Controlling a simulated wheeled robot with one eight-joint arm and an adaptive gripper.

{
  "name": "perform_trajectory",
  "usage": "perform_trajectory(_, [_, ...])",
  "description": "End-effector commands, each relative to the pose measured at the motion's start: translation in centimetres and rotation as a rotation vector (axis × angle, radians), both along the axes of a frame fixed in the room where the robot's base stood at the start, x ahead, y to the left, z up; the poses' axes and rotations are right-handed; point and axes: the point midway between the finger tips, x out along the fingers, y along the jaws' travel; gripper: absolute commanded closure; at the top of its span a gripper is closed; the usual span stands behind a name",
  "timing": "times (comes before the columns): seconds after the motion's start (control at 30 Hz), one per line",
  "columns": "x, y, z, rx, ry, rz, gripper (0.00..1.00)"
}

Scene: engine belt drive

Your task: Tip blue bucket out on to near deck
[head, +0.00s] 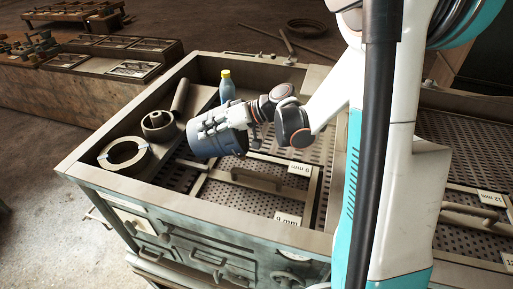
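The blue bucket (217,147) is at my gripper (212,124), above the left bay of the cabinet top. The gripper's dark fingers lie against the bucket's upper side and look shut on it. The bucket is tilted well over on its side. Its inside and any contents are hidden from this view. Below and to its right is a perforated deck (237,198) with a framed panel, a bar handle (257,180) and "9 mm" labels (287,219). No loose pieces can be made out on this deck.
A blue bottle with a yellow cap (227,87) stands behind the bucket. A pale ring (124,155), a round cup-like part (158,124) and a rod (180,96) lie at left. The raised cabinet rim (190,206) borders the bay. Another perforated bay (470,150) is at right.

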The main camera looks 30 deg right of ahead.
Motion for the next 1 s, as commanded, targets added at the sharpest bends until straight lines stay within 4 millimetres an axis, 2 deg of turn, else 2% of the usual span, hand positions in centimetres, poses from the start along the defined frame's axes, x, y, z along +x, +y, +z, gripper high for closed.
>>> perform_trajectory(0.07, [0.2,0.5,0.5,-0.039,0.019,0.002,1.0])
perform_trajectory(0.47, [1.1,2.4,-0.4,-0.263,0.127,0.003,1.0])
perform_trajectory(1.0, [2.4,5.1,-3.1,-0.62,0.297,0.004,1.0])
